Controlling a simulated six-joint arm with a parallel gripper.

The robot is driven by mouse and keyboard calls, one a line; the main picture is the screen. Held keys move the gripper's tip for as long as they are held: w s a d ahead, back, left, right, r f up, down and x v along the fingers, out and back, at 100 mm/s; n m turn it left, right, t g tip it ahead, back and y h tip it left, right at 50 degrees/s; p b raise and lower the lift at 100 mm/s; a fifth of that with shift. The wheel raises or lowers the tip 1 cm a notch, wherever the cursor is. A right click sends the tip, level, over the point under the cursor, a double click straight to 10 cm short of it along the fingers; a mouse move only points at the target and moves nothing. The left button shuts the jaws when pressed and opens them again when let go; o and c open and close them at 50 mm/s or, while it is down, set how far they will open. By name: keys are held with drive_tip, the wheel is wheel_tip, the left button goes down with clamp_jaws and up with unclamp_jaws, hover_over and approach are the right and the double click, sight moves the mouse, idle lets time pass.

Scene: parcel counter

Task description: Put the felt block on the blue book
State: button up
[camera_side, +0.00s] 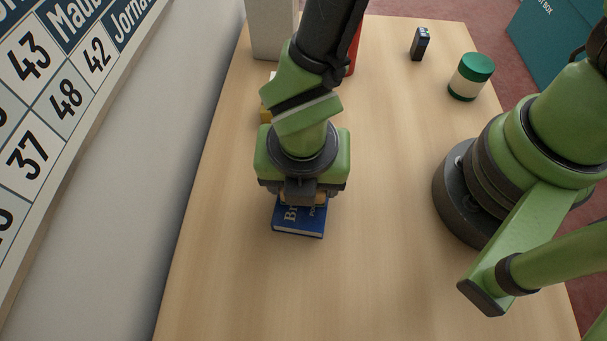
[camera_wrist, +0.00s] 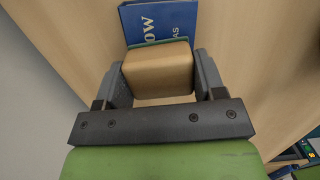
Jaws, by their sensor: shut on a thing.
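The felt block (camera_wrist: 158,75) is tan with a thin green layer along its far edge in the wrist view. My gripper (camera_wrist: 160,82) is shut on it, with one finger at each side. The blue book (camera_side: 299,222) lies flat on the table in the side view, below my gripper (camera_side: 303,197). The book (camera_wrist: 160,20) also shows just beyond the block in the wrist view. The gripper and block hide the book's rear part. I cannot tell whether the block touches the book or is slightly above it.
A pale box (camera_side: 272,30), a red thing (camera_side: 354,50) and a yellow thing (camera_side: 266,112) stand behind my arm. A small dark box (camera_side: 420,44) and a green-lidded jar (camera_side: 470,77) are at the back right. The wooden table (camera_side: 250,295) is clear in front.

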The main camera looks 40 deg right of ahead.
drive_tip(key=shift+f, duration=0.25)
drive_tip(key=shift+f, duration=0.15)
drive_tip(key=o, duration=0.9)
drive_tip(key=shift+o, duration=0.2)
